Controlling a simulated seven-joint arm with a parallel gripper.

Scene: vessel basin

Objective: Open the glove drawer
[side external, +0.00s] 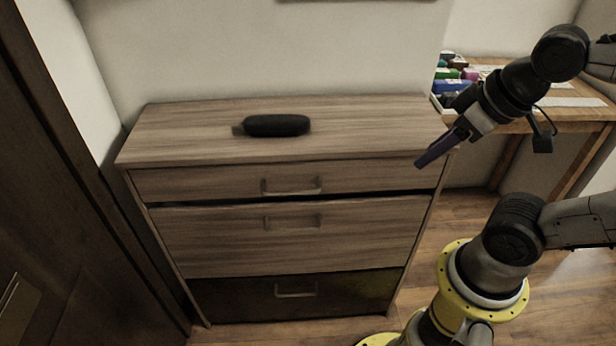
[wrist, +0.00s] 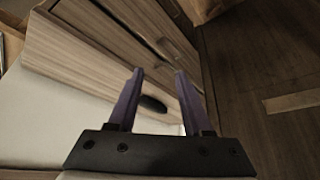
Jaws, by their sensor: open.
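A wooden dresser (side external: 180,145) with three drawers stands against the wall. The top drawer (side external: 220,183) and middle drawer (side external: 200,240) are light wood, and the bottom drawer (side external: 240,298) is dark. Each has a bar handle, such as the top handle (side external: 291,187). All three fronts look closed; a dark gap runs below the top one. No label shows which is the glove drawer. My gripper (side external: 423,162) is by the dresser's top right corner, apart from the handles. In the wrist view, its purple fingers (wrist: 158,72) are spread and empty, with the tilted dresser (wrist: 75,65) beyond.
A black elongated object (side external: 276,125) lies on the dresser top; it also shows in the wrist view (wrist: 152,104). A wooden desk (side external: 575,115) with colourful small items stands at the right. A dark door (side external: 70,200) is close on the left. Floor shows between dresser and desk.

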